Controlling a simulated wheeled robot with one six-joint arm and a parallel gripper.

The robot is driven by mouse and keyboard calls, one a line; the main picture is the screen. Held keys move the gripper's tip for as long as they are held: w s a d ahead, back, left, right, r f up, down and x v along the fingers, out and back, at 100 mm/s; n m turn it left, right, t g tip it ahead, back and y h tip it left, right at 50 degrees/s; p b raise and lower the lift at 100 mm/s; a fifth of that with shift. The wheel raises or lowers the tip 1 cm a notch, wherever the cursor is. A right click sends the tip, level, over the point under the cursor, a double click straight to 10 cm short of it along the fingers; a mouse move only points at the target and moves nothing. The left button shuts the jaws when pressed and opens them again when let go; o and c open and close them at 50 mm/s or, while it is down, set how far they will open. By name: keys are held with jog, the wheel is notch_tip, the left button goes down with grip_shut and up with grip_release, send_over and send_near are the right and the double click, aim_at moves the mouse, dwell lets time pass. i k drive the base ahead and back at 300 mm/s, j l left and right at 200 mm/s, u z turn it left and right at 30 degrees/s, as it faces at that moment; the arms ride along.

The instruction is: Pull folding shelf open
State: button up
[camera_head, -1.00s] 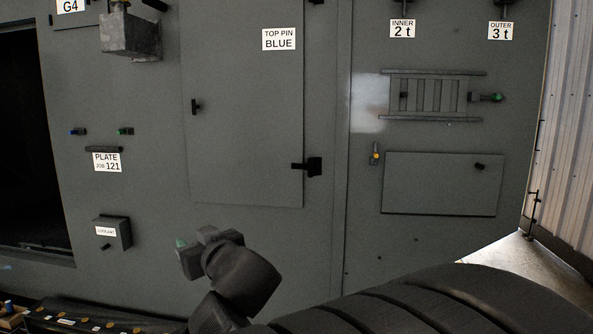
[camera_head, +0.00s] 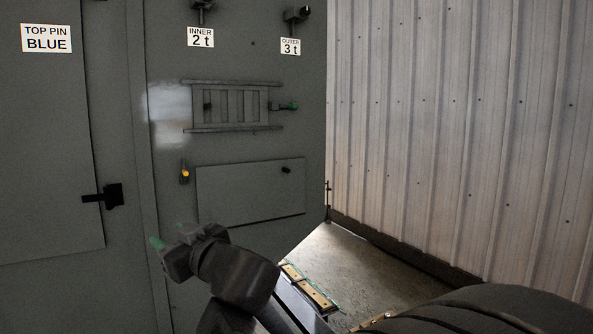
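The folding shelf is most likely the flat grey rectangular panel (camera_head: 248,192) low on the enclosure wall. It lies folded up flat against the wall, with a small dark knob (camera_head: 286,170) near its upper right corner. My gripper (camera_head: 172,238) is in front of the wall, to the lower left of the panel and apart from the knob. Its two green-tipped fingers look spread, with nothing seen between them. My wrist covers a little of the area below the panel's lower left edge.
A small latch with a yellow-orange spot (camera_head: 185,173) sits left of the panel. A slatted vent (camera_head: 232,105) with a green-tipped slide is above it. A door with a dark handle (camera_head: 103,196) is at left.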

aim_at(235, 195)
jog(key=i+l+z, duration=0.1)
jog(key=i+z, duration=0.25)
jog(key=i, duration=0.4)
jog(key=i+j+z, duration=0.1)
jog(key=i+z, duration=0.3)
jog(key=i, duration=0.35)
